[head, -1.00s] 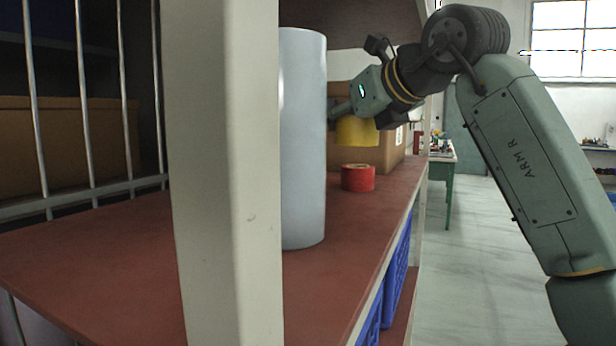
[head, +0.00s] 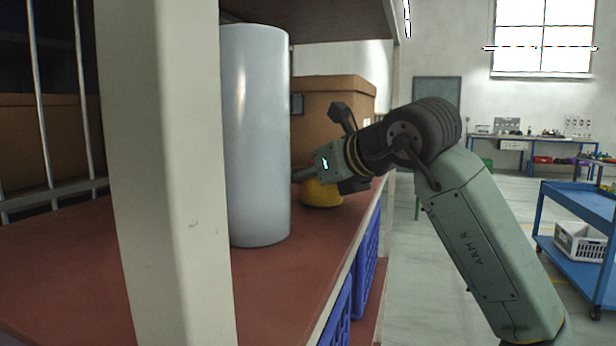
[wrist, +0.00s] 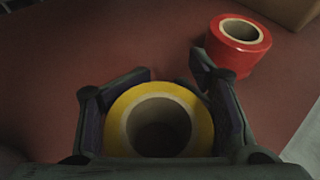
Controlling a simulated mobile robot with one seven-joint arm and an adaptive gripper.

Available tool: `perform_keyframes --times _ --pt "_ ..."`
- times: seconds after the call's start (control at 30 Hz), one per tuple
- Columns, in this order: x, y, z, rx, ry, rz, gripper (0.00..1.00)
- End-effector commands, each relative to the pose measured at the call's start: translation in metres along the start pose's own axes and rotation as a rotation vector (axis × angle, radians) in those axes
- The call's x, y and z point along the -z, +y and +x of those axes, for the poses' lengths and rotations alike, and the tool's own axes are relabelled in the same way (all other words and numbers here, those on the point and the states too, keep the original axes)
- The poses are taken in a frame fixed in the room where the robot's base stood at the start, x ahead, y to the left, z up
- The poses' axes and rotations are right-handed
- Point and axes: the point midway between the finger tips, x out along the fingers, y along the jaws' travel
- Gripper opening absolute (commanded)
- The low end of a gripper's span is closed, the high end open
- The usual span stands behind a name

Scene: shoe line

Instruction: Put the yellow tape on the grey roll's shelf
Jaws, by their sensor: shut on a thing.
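The yellow tape (head: 322,195) is held in my gripper (head: 306,178) beside the grey roll, low at the red-brown shelf board (head: 275,285). I cannot tell whether its underside touches the board. In the wrist view, the yellow tape (wrist: 119,112) has its hole facing the camera, and the fingers of my gripper (wrist: 165,100) close on it from both sides. The tall grey roll (head: 257,135) stands upright on the board, left of my gripper in the head view and apart from the tape.
A red tape roll (wrist: 238,45) stands on the board close to my right finger in the wrist view; it is hidden in the head view. A cardboard box (head: 335,95) stands behind. A pale post (head: 165,170) is in front. Blue crates (head: 362,265) sit below.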

Motion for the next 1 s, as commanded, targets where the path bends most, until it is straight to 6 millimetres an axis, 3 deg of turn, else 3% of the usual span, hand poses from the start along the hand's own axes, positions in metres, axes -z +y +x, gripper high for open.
perform_keyframes --times 0.1,0.13,0.53,0.9,1.0 --pt "0.003 0.000 0.001 0.000 0.000 0.000 0.16" --pt "0.002 0.000 0.001 0.000 0.000 0.000 0.46" --pt "0.002 0.000 0.001 0.000 0.000 0.001 0.73" --pt "-0.001 0.000 -0.001 0.000 0.000 0.000 0.75" --pt "0.001 -0.002 -0.009 0.004 -0.001 0.001 0.75"
